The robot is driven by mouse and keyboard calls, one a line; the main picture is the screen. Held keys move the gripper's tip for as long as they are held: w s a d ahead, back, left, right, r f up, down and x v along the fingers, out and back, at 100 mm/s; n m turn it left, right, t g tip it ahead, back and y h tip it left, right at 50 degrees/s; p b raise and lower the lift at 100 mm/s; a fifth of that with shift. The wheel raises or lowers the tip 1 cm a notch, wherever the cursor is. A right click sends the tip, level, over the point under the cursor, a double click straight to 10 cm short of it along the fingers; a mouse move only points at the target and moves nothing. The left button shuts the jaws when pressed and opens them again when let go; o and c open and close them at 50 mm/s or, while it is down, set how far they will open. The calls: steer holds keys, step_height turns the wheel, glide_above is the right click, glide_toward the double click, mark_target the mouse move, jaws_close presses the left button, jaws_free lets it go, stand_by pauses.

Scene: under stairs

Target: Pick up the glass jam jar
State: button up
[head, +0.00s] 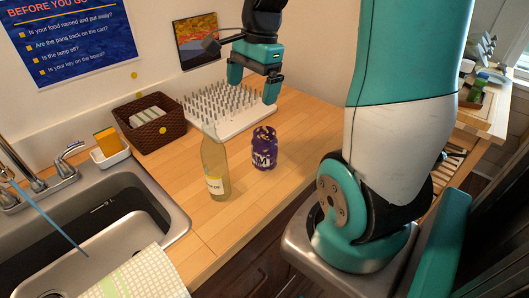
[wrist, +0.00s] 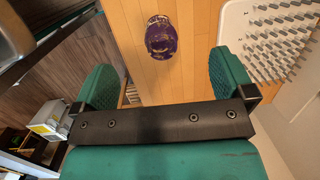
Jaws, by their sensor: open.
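The glass jam jar (head: 264,149) is dark purple with a white-lettered label and stands upright on the wooden counter, just right of a bottle. In the wrist view the jam jar (wrist: 161,37) shows from above, beyond my fingertips and between their lines. My gripper (head: 253,91) is open and empty, above the counter and over the pegged rack, higher than the jar and apart from it. In the wrist view its two teal fingers (wrist: 165,80) are spread wide with nothing between them.
A yellowish bottle (head: 215,168) stands close left of the jar. A white pegged drying rack (head: 235,122) lies behind it. A brown basket (head: 148,127), a sponge holder (head: 109,155) and the sink (head: 160,215) are to the left. Bare counter (head: 290,125) lies right of the jar.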

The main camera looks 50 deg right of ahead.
mark_target(264, 141)
steer(key=d+f+m, duration=0.2)
steer(key=d+m, duration=0.3)
steer(key=d, duration=0.1)
steer(key=shift+w+a+f+p, duration=0.1)
steer(key=shift+a+f+p, duration=0.25)
steer(key=shift+f, duration=2.35)
steer(key=shift+a+f+p, duration=0.3)
steer(key=shift+f+p, duration=0.05)
steer(key=shift+f, duration=2.4)
steer(key=shift+w+a+f+p, duration=0.1)
steer(key=shift+a+f+p, duration=0.25)
steer(key=shift+f, duration=2.35)
steer(key=c, duration=1)
steer(key=shift+r, duration=0.1)
step_height(264, 141, up, 20)
steer(key=b, duration=0.1)
